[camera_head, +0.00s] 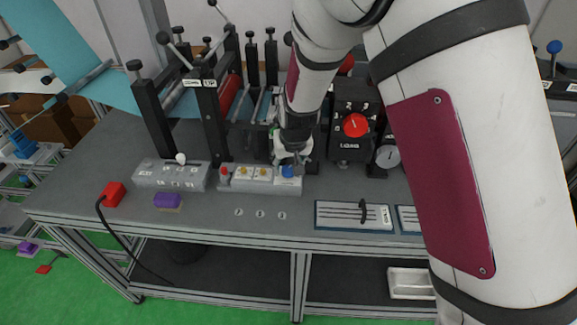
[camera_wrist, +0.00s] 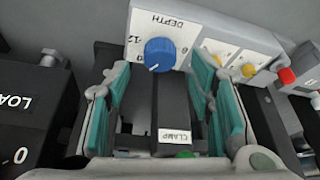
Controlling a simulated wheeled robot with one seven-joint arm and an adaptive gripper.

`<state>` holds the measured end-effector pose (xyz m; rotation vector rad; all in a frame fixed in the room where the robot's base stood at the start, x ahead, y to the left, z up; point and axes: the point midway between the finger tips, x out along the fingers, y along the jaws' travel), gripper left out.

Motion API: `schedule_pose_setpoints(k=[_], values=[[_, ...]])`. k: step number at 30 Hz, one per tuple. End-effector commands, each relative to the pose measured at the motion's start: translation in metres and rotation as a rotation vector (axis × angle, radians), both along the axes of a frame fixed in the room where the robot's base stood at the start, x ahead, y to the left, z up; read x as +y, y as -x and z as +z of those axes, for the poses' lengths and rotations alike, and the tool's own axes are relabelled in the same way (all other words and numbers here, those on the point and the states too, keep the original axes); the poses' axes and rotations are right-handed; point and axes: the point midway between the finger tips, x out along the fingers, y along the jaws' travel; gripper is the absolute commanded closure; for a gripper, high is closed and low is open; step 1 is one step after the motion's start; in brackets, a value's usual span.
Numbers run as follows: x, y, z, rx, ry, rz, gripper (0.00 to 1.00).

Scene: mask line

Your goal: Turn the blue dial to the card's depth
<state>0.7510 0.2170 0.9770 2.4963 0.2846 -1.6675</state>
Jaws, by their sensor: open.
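The blue dial (camera_wrist: 160,54) sits on a white panel marked DEPTH, at the top middle of the wrist view. Its white pointer mark shows at its lower left edge. A "12" is readable to its left; the other scale marks are partly hidden by my left finger. In the head view the dial (camera_head: 288,171) is at the right end of a small control box, just below my gripper (camera_head: 292,155). My gripper (camera_wrist: 158,72) is open, with a teal finger to either side of the dial. I see no contact. No depth writing is readable on a card.
The control box (camera_wrist: 242,32) also has yellow knobs and a red button. A black post with a CLAMP label (camera_wrist: 175,135) stands between my fingers in the wrist view. A black unit with a red knob (camera_head: 356,125) stands to the right. A purple block (camera_head: 168,200) lies front left.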

Motion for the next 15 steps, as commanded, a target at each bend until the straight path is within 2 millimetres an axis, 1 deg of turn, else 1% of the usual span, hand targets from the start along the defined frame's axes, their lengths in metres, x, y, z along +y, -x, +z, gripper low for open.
schedule_pose_setpoints(k=[1,6,9,12,15], values=[[0.0,0.004,0.012,-0.003,-0.002,0.003,0.51],[-0.002,0.017,0.044,-0.003,-0.002,0.003,0.51],[-0.004,0.023,0.059,-0.004,-0.002,0.002,0.51],[-0.006,0.028,0.07,-0.002,-0.001,0.001,0.51],[-0.007,0.031,0.077,0.0,0.0,0.0,0.51]])
